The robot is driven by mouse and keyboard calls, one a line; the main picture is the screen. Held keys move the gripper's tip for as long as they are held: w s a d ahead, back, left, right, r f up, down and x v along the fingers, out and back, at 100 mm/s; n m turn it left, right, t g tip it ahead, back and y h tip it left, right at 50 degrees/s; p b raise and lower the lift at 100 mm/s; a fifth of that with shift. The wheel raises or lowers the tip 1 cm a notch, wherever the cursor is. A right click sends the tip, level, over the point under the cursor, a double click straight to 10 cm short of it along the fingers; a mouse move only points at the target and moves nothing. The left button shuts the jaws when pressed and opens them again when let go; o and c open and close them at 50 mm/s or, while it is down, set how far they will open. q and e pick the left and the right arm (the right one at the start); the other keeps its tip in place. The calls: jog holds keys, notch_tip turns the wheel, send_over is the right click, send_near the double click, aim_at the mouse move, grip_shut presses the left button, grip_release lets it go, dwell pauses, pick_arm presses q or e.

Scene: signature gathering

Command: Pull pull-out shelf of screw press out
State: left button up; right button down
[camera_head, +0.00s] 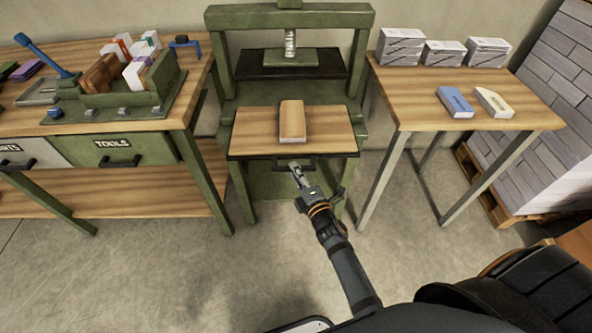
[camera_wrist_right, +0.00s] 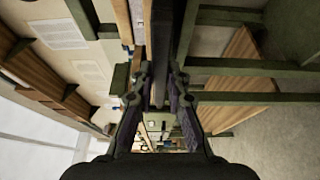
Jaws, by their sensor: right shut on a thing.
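The green screw press (camera_head: 228,70) stands against the wall between two tables. Its wooden pull-out shelf (camera_head: 252,135) juts forward from under the screw and plate. A brown block (camera_head: 292,121), book-like in shape, lies on the shelf. A dark handle (camera_head: 281,164) is on the shelf's front edge. My right gripper (camera_head: 295,166) reaches up from below and is shut on this handle. In the right wrist view its two fingers (camera_wrist_right: 160,98) stand on either side of a dark bar. My left gripper is not in view.
A wooden workbench (camera_head: 150,118) with a tool drawer (camera_head: 125,146) stands at left. At right, a wooden table (camera_head: 408,110) holds several paper stacks (camera_head: 400,47) and two small books (camera_head: 455,102). The floor (camera_head: 190,270) before the press is clear.

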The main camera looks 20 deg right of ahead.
jog(key=c, duration=1.3)
grip_release()
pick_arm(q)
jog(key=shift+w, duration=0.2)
pick_arm(e)
jog(key=s, duration=0.4)
jog(key=s+d, duration=0.1)
jog(key=s, duration=0.7)
jog(key=shift+d, duration=0.2)
jog(key=shift+f, duration=0.1)
